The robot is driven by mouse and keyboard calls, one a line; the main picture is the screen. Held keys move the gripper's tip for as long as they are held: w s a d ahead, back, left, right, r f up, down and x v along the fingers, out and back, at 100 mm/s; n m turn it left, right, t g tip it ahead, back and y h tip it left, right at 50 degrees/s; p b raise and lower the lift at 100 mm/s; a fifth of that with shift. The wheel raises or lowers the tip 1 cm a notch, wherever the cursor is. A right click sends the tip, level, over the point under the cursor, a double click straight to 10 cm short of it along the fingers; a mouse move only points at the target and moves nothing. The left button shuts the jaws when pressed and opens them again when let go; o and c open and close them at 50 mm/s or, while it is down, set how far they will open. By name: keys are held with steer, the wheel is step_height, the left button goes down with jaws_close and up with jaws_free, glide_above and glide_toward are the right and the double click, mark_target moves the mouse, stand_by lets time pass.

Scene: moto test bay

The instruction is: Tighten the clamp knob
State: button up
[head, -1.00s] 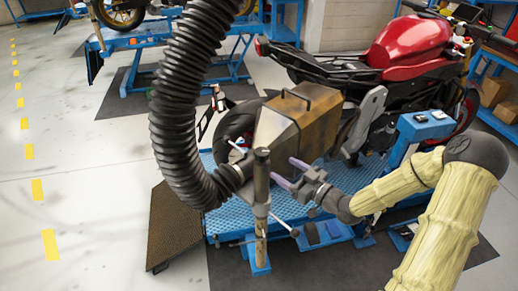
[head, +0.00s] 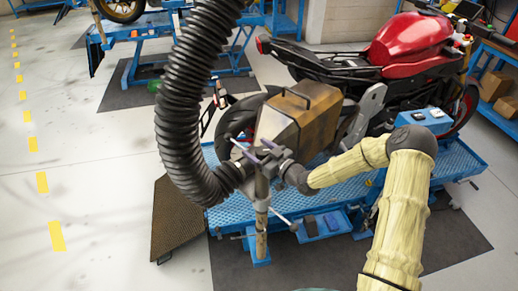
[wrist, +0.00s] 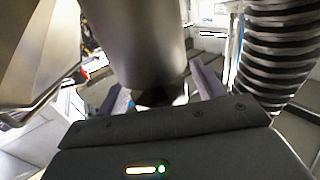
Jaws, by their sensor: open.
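My gripper (head: 258,150) is at the upper part of an upright post (head: 262,215) in the head view. Its jaws are open, with one purple finger on each side of a thick grey cylinder (wrist: 140,40) in the wrist view. I cannot tell whether the fingers touch it. The ribbed black hose (head: 180,110) curves down to the post; its end lies just left of my gripper. A thin pale-tipped rod (head: 238,144) sticks out beside the gripper, and another rod (head: 281,219) sticks out lower on the post. My gripper covers the post's top, and I cannot make out the clamp knob clearly.
A brown box-shaped housing with a handle (head: 305,110) stands just behind my gripper. A red motorcycle (head: 410,45) stands on the blue lift platform (head: 335,200). The hose (wrist: 275,50) runs close on the right in the wrist view. Open floor (head: 90,150) lies to the left.

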steer(key=c, duration=1)
